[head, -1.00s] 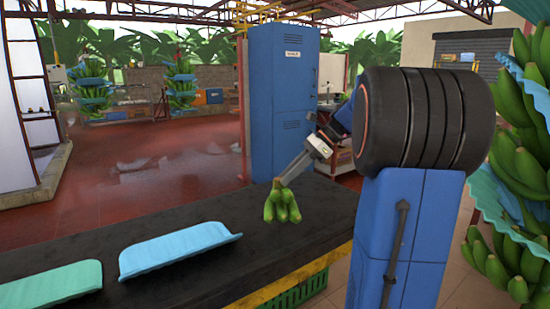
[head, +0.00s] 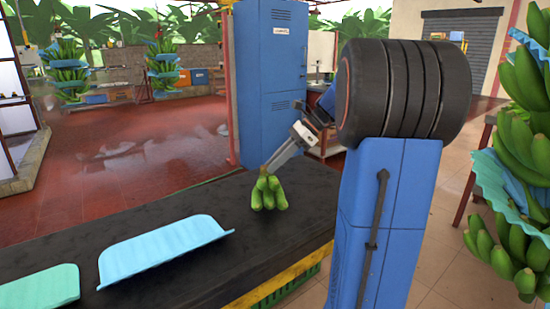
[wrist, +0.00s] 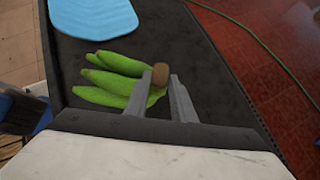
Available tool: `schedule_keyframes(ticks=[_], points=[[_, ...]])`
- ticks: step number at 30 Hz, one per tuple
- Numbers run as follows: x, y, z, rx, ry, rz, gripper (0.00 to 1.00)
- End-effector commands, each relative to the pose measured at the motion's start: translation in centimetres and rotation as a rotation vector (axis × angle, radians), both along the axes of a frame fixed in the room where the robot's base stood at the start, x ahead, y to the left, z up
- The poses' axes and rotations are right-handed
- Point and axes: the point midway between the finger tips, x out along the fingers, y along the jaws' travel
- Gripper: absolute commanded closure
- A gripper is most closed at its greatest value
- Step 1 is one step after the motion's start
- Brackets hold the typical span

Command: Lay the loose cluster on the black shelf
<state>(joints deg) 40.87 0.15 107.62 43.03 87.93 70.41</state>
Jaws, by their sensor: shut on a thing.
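The loose cluster (head: 267,194) is a small bunch of green bananas with a brown cut crown. It is upright in the head view, crown up, at or just above the black shelf (head: 180,277); I cannot tell whether it touches. My gripper (head: 268,172) comes down from the upper right and is shut on the crown. In the wrist view the cluster (wrist: 115,80) lies beyond the fingers of my gripper (wrist: 158,88), with its brown crown between the fingertips and the black shelf (wrist: 215,65) below.
A light blue curved pad (head: 165,246) and a green pad (head: 40,290) lie on the shelf to the left. A tall blue locker (head: 268,80) stands behind. Hanging banana stems (head: 525,120) are at the right. Bare shelf surrounds the cluster.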

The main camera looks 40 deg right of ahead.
Motion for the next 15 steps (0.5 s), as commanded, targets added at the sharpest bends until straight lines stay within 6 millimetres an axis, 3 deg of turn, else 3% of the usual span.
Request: schedule_keyframes(ticks=[15], points=[[0.00, 0.02, -0.79, 0.000, -0.002, 0.001, 1.00]])
